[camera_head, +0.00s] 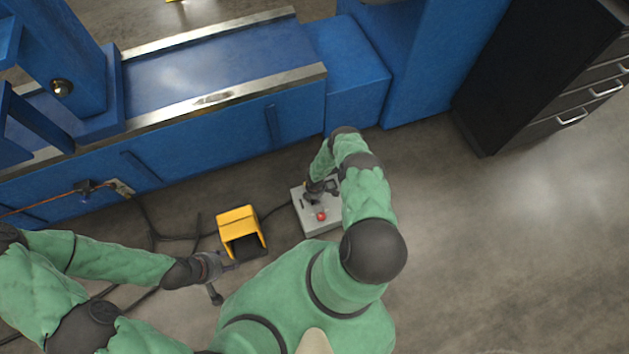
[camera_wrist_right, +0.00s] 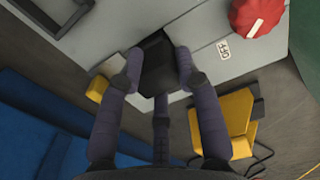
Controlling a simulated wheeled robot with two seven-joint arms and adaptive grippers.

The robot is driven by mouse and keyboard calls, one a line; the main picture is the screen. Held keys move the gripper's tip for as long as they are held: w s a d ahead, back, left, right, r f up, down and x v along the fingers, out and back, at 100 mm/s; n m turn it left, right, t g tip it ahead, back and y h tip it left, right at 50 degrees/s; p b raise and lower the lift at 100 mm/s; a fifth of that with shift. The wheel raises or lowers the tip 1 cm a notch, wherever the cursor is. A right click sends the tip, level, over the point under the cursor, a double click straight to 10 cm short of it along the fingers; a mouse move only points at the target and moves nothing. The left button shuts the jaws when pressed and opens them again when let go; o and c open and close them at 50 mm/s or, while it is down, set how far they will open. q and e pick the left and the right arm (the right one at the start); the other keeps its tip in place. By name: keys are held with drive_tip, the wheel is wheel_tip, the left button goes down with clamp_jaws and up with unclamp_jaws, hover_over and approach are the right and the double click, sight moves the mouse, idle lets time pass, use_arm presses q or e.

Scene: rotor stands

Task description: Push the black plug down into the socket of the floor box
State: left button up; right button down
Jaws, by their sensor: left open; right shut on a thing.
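My right gripper (camera_head: 319,187) is over the box's far part. In the right wrist view, my right gripper (camera_wrist_right: 158,72) is shut on the black plug (camera_wrist_right: 157,58), which is between the fingers over the grey top. I cannot tell whether the plug touches the box; the socket cannot be made out under it. My left gripper (camera_head: 214,280) is open and empty, low beside the yellow pedal housing.
The yellow pedal housing (camera_head: 240,232) stands left of the box, with black cables on the floor around it. The blue machine (camera_head: 220,130) bounds the far side. A black drawer cabinet (camera_head: 530,75) stands at far right. The floor right of my right arm is clear.

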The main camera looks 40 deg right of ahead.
drive_tip(key=c, duration=0.8)
unclamp_jaws()
drive_tip(key=shift+f, duration=0.1)
drive_tip(key=shift+r+p, duration=5.65)
drive_tip(key=shift+r, duration=0.9)
